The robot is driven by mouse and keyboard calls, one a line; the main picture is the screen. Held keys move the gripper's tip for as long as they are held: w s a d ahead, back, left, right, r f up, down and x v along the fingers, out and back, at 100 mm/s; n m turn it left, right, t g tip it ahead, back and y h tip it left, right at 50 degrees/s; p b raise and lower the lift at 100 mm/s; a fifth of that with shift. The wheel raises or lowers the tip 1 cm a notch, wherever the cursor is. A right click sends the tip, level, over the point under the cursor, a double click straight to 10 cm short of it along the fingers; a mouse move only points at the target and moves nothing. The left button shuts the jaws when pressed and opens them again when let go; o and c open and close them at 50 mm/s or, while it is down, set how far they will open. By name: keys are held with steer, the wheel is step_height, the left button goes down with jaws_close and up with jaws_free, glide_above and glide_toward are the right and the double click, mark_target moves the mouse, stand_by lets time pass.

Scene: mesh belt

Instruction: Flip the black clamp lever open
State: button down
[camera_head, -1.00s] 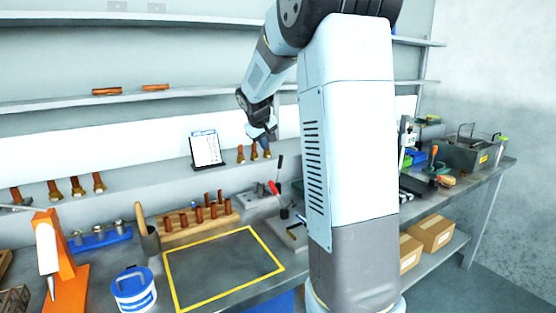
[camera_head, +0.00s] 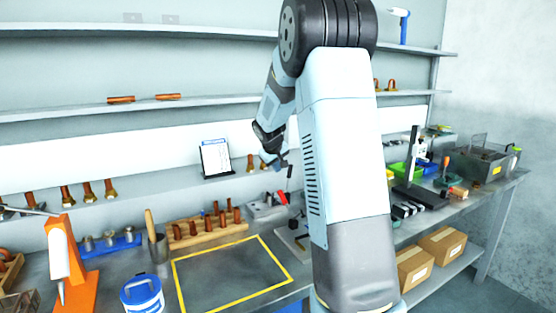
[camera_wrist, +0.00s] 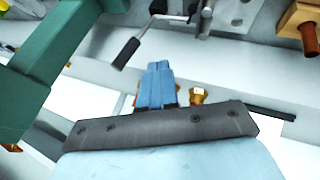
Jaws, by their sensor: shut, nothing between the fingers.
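The black clamp lever (camera_wrist: 127,52) shows in the wrist view, its black grip on a thin metal arm running up to a metal clamp (camera_wrist: 205,18). In the head view the black lever (camera_head: 289,171) stands roughly upright near a red handle (camera_head: 282,197), beside my arm. My gripper (camera_wrist: 156,66) has its blue fingers together and empty, a little below and right of the lever grip in the wrist view. In the head view my gripper (camera_head: 281,161) is close to the lever top; I cannot tell whether they touch.
A wooden rack (camera_head: 205,237) with copper-coloured pieces stands left of the clamps. A tablet-like panel (camera_head: 216,158) leans at the back. A large green part (camera_wrist: 50,55) crosses the left of the wrist view. The yellow-outlined area (camera_head: 180,283) is empty.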

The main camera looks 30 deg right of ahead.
steer(key=shift+w+d+f, duration=0.3)
steer(key=shift+d+f, duration=0.1)
steer(key=shift+d, duration=0.35)
steer(key=shift+w+d+f, duration=0.35)
steer(key=shift+d, duration=0.45)
steer(key=shift+w+d+f, duration=0.3)
steer(key=shift+d+f, duration=0.1)
steer(key=shift+d, duration=0.35)
